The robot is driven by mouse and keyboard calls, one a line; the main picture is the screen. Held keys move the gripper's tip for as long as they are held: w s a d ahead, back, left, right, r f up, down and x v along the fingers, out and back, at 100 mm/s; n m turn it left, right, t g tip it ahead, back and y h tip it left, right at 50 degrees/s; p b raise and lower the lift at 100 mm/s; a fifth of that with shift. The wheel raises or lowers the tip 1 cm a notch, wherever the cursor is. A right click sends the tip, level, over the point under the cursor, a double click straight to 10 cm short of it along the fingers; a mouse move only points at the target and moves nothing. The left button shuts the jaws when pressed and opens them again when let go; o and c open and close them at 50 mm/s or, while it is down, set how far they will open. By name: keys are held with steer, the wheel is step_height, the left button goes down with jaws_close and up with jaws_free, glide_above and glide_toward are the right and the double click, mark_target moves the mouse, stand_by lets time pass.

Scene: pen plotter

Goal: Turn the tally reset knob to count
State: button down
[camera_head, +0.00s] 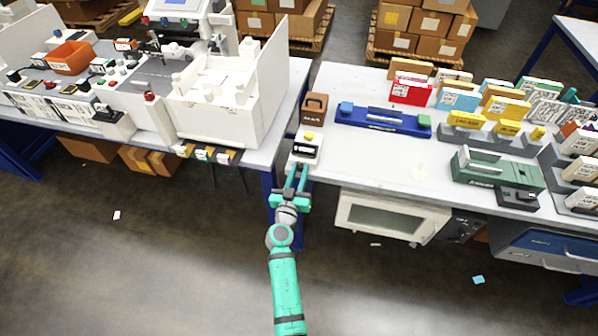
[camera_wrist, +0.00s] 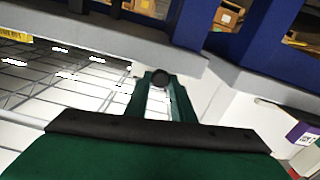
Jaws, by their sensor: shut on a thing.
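The tally counter (camera_head: 305,149) is a small white box with a dark display and a yellow top piece. It stands at the left front corner of the right-hand table in the head view. My green gripper (camera_head: 297,170) reaches up to its front side from below. In the wrist view a small dark round knob (camera_wrist: 160,77) sits between the tips of my gripper (camera_wrist: 156,85), and the fingers are shut on it. The knob's pointer or marking cannot be made out. In the head view the knob is hidden by the fingers and the box.
A brown box (camera_head: 314,108) stands just behind the counter. A long blue device (camera_head: 382,120) lies to its right. The left workbench (camera_head: 262,157) ends close beside it, with a blue table leg (camera_head: 269,190) below. The floor in front is mostly clear.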

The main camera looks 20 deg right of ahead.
steer(key=shift+a, duration=0.1)
steer(key=c, duration=1.6)
jaws_free()
steer(key=shift+o, duration=0.2)
steer(key=shift+s, duration=0.1)
steer(key=v, duration=1)
steer(key=shift+s+a, duration=0.2)
steer(key=shift+s, duration=0.1)
